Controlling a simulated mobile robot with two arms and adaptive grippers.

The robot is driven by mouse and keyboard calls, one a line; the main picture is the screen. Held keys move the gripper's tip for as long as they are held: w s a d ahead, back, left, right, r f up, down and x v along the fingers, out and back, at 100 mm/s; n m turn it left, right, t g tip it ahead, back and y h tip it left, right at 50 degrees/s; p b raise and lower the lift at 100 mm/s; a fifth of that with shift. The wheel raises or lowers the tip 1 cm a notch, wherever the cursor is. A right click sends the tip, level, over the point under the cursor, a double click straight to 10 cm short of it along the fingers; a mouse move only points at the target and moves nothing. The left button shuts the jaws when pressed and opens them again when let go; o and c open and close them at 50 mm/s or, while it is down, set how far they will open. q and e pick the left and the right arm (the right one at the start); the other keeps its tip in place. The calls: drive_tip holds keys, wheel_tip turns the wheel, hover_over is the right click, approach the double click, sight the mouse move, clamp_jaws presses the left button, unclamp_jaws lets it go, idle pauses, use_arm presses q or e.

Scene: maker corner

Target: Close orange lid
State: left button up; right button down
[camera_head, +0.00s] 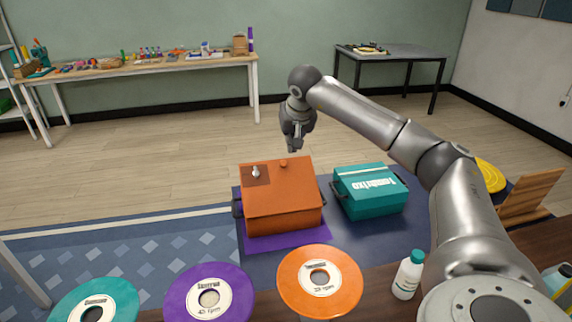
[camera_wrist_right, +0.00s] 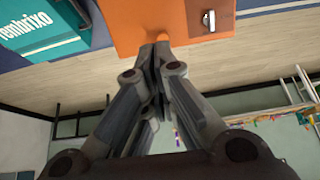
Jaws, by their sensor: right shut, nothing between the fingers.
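The orange box (camera_head: 282,220) stands on the floor with its orange lid (camera_head: 285,187) over it. The lid looks down, but I cannot tell whether it is fully closed. A small orange knob and a pale metal fitting (camera_head: 256,171) show near its far edge. In the wrist view the orange surface (camera_wrist_right: 183,22) fills the top middle, with the metal fitting (camera_wrist_right: 208,20) on it. My right gripper (camera_head: 293,147) is shut and empty, fingers pointing down near the lid's far edge. Its fingertips (camera_wrist_right: 156,50) overlap the orange edge in the wrist view; contact is unclear. My left gripper is not in view.
A teal box (camera_head: 368,194) stands just right of the orange box. A purple mat (camera_head: 287,238) lies beneath the orange box. Teal, purple and orange discs and a white bottle (camera_head: 408,277) are in front. Open wooden floor (camera_head: 150,165) lies behind.

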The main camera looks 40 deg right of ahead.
sight(284, 163)
drive_tip(key=p+x, duration=0.1)
drive_tip(key=x, duration=1.3)
drive_tip(key=shift+p, duration=0.35)
drive_tip(key=w+f+b, duration=0.1)
drive_tip(key=w+d+f+b, duration=0.1)
drive_tip(key=b, duration=0.1)
drive_tip(key=w+f+b, duration=0.1)
drive_tip(key=b, duration=0.1)
drive_tip(key=shift+w+d+f, duration=0.35)
drive_tip(key=shift+d, duration=0.05)
drive_tip(key=shift+r, duration=0.1)
drive_tip(key=v, duration=1.2)
drive_tip(key=shift+d, duration=0.1)
